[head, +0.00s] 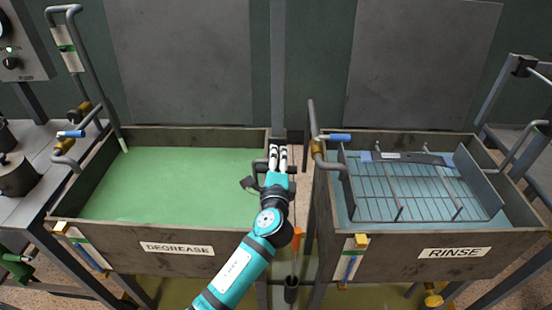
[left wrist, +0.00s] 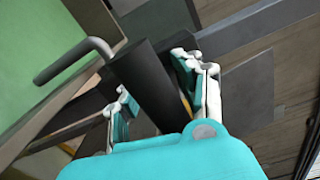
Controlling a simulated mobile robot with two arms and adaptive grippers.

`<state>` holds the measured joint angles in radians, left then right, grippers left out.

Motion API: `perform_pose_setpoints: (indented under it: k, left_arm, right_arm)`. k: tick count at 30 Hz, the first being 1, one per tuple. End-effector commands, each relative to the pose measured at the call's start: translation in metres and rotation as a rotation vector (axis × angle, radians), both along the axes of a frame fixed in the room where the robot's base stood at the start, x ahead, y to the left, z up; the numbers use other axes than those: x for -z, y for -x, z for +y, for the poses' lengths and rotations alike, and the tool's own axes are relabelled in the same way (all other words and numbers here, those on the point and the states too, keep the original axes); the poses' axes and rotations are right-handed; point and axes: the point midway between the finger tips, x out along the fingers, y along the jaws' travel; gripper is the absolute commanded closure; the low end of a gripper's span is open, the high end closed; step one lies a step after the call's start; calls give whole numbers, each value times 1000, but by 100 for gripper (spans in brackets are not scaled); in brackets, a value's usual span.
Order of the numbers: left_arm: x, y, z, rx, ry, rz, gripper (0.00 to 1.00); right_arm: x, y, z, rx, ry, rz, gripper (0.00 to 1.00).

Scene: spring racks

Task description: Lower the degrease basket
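The degrease tank (head: 178,248) stands on the left, full of green liquid (head: 170,185). No basket shows in it; anything under the liquid is hidden. My left gripper (head: 278,155) is at the tank's right rim, beside a dark bent handle (head: 249,183). In the left wrist view, a dark cylindrical grip (left wrist: 145,85) with a grey bent rod (left wrist: 75,60) lies between the fingers of my left gripper (left wrist: 160,90). The fingers are apart, with small gaps beside the grip. My right gripper is not in view.
The rinse tank (head: 455,253) on the right holds a wire basket (head: 425,190) in blue liquid. A grey post (head: 278,60) rises behind the gap between the tanks. Pipes with blue-handled valves (head: 340,137) stand at the tank corners. A pot (head: 17,175) sits at far left.

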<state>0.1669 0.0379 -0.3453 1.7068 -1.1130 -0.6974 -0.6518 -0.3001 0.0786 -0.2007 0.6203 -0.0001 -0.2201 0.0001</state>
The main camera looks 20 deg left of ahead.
Motion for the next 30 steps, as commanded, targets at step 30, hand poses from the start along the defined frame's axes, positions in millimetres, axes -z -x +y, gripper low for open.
perform_pose_setpoints:
  k: [30]
  left_arm:
    - [-1,114,-32,0,2,-1,62]
  right_arm:
    - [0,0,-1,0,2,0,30]
